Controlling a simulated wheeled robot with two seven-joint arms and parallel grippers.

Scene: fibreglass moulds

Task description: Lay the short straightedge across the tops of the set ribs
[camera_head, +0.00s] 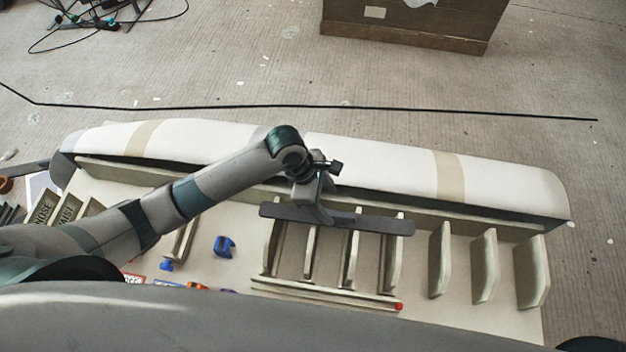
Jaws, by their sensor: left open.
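The short straightedge (372,223) is a dark grey bar. It lies across the upper ends of the set ribs (350,258), several thin pale upright boards in a row at the middle of the bench. From this angle it looks level along the row; I cannot tell whether it touches every rib top. My left gripper (324,214) is open, with its fingers at the middle of the bar, and partly hides it. Any gap between fingers and bar is too small to tell. My right gripper is not in view.
A long white mould (375,170) with tan bands runs behind the ribs. Several taller ribs (484,265) stand to the right. A blue clamp (224,246) lies left of the set ribs, and a pale rail (325,293) with a red end runs in front. A brown box (415,25) stands behind.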

